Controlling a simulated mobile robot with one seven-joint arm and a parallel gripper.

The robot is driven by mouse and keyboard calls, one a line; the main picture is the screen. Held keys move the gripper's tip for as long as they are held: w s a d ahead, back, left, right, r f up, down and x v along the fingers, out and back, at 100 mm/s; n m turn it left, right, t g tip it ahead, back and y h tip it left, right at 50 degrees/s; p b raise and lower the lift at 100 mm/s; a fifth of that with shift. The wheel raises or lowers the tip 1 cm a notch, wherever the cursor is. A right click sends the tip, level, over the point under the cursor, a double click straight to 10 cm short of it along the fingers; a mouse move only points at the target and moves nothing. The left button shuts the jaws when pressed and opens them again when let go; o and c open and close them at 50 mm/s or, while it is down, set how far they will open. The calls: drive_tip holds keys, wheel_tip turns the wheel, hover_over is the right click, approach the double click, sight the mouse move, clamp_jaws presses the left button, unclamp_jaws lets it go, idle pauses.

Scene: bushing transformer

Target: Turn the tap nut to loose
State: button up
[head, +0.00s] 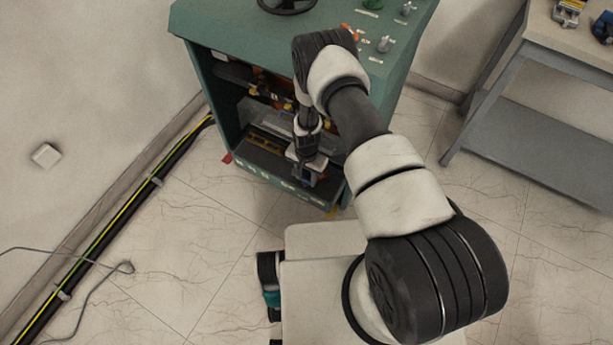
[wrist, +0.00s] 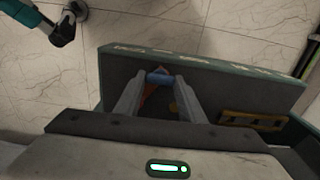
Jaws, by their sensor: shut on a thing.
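My gripper (head: 308,178) reaches down into the open front of the green cabinet (head: 199,82), near its lower front edge. In the wrist view its two fingers (wrist: 160,80) hold a small blue piece (wrist: 159,76) between their tips. This piece may be the tap nut; its shape is mostly hidden by the fingers. A red-orange bit (wrist: 150,92) shows just behind it, between the fingers. The cabinet's front lip (wrist: 215,62) lies close beyond the fingertips.
A yellow slotted piece (wrist: 250,121) lies inside the cabinet, right of the fingers. Cables and fittings fill the cabinet above my gripper. A grey workbench (head: 540,95) stands at the right. Black and yellow cables (head: 113,222) run along the left wall.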

sight(306, 179)
drive_tip(key=shift+f+n+b, duration=0.1)
drive_tip(key=shift+n+b, duration=0.2)
drive_tip(key=shift+b, duration=0.05)
drive_tip(key=n+b, duration=0.3)
drive_tip(key=shift+n, duration=0.3)
drive_tip(key=n+b, duration=0.3)
drive_tip(key=n, duration=0.1)
drive_tip(key=shift+n, duration=0.4)
drive_tip(key=o, duration=1)
drive_tip(key=shift+o, duration=0.2)
drive_tip(key=shift+r, duration=0.2)
wheel_tip(306, 179, up, 17)
drive_tip(key=p, duration=0.2)
drive_tip(key=shift+r+p, duration=0.15)
drive_tip(key=shift+p, duration=0.15)
